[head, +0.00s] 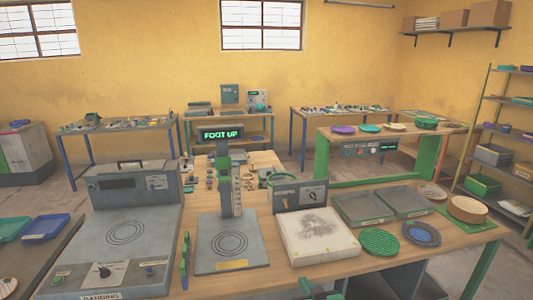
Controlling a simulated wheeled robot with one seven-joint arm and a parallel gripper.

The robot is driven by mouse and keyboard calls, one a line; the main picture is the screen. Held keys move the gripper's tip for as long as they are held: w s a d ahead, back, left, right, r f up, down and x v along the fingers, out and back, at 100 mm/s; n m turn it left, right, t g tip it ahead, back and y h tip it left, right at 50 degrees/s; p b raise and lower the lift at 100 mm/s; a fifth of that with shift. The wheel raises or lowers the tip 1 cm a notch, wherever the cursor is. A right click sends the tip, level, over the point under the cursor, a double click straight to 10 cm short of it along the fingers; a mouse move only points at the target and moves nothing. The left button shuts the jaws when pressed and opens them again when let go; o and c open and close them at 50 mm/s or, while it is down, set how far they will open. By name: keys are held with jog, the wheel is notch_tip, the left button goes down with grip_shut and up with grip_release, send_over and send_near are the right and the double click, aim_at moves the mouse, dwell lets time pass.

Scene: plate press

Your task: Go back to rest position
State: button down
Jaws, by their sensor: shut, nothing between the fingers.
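My gripper (309,286) shows only in part at the bottom edge of the head view, in front of the table's front side. It is shut and empty, apart from everything on the table. The plate press (232,190) stands upright on the wooden table (350,262), with a lit sign (221,134) reading "FOOT UP" at its top. Its grey base plate (231,247) has ring marks and looks bare. The rest of my arm is mostly out of view.
A grey machine with a ringed top (125,232) stands left of the press. To the right are a white stained block (318,238), grey trays (365,208), a green woven plate (380,242), a blue plate (421,233) and a tan basket (467,209).

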jog(key=s+a+f+m+h, duration=0.1)
jog(key=s+a+f, duration=0.2)
jog(key=s+f, duration=0.65)
jog(key=s+a+f+m+h, duration=0.1)
jog(key=s+a+f+h, duration=0.1)
jog(key=s+f, duration=0.8)
jog(key=s+a+r, duration=0.2)
jog(key=s+r, duration=0.2)
jog(key=s, duration=0.5)
jog(key=s+a+r+t, duration=0.1)
jog(key=s+a+r, duration=0.1)
jog(key=s, duration=0.8)
jog(key=s+a+r+t, duration=0.1)
jog(key=s+a+r, duration=0.2)
jog(key=s, duration=0.7)
notch_tip(320, 180, up, 3)
jog(key=shift+s+f+y, duration=0.15)
jog(key=shift+y, duration=0.25)
